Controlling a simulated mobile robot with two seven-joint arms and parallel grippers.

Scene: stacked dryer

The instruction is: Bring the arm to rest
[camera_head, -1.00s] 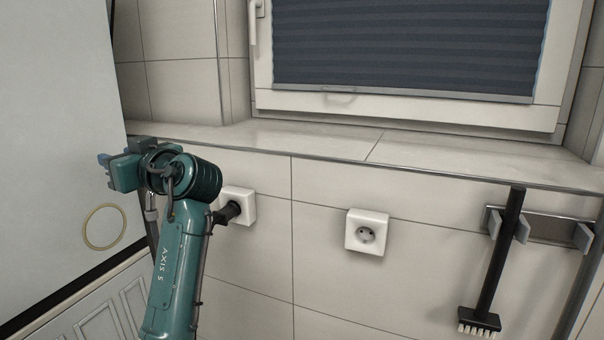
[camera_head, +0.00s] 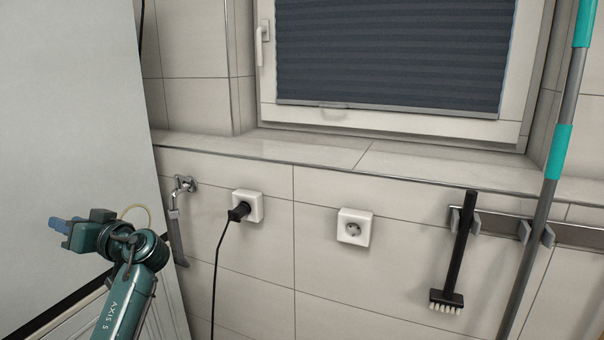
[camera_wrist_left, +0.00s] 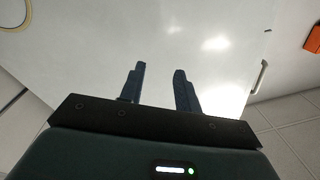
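My left arm (camera_head: 128,300) comes in at the lower left of the head view, in front of the white machine side. My left gripper (camera_head: 60,226) points left there. In the left wrist view its two blue fingers (camera_wrist_left: 159,88) stand apart with nothing between them, facing the white panel (camera_wrist_left: 170,45). My right gripper is not in view.
The white appliance side (camera_head: 70,110) fills the left. On the tiled wall are a tap (camera_head: 180,188), a socket with a black plug (camera_head: 247,206) and an empty socket (camera_head: 354,227). A brush (camera_head: 447,299) and a pole (camera_head: 532,232) hang at the right. A ledge (camera_head: 300,151) runs below the window.

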